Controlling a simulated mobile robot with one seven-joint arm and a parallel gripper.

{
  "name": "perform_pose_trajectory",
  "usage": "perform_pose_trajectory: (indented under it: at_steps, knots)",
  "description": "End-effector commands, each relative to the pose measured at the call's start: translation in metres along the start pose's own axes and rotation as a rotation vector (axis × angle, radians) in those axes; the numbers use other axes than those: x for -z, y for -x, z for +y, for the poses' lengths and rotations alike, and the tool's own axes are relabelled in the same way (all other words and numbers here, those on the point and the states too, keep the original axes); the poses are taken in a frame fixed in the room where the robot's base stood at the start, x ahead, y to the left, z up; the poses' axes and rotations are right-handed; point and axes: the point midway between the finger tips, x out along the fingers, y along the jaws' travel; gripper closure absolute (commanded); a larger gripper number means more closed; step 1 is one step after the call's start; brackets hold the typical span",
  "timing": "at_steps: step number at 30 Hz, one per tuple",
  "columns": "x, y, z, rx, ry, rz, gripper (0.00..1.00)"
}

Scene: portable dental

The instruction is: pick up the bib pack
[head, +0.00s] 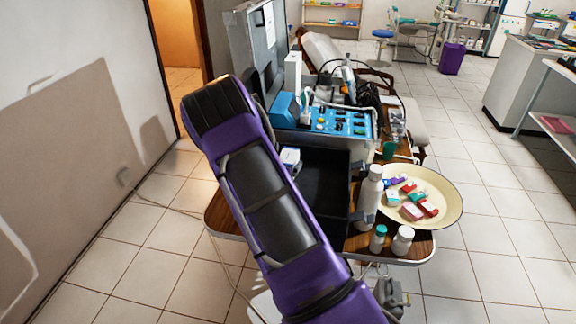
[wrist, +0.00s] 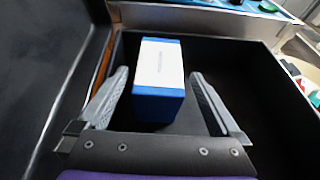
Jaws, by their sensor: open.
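The bib pack appears to be the blue box with a white top (wrist: 158,85) in the wrist view. It stands in a black open tray or case compartment (wrist: 245,95). My gripper (wrist: 158,78) is open, with one grey finger on each side of the box. Gaps show between the fingers and the box, so it is not held. In the head view a small white and blue box (head: 290,157), likely the same one, shows beside my purple arm.
The dental unit with a blue panel (head: 335,120) stands behind the compartment. To its right are a white bottle (head: 371,190), two small bottles and a cream round tray (head: 447,207) with several small packs. The compartment's dark walls rise close around the box.

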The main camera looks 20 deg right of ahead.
Motion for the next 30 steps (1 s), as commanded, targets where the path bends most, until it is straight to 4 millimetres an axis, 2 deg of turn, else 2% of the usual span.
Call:
perform_pose_trajectory:
  at_steps: [6,16,30]
  knots:
    - [0.001,-0.031,0.001,0.001,0.000,0.000,0.00]
    - [0.000,-0.037,0.001,0.001,0.000,0.000,0.02]
    - [0.000,-0.036,0.001,0.001,0.000,0.000,0.86]
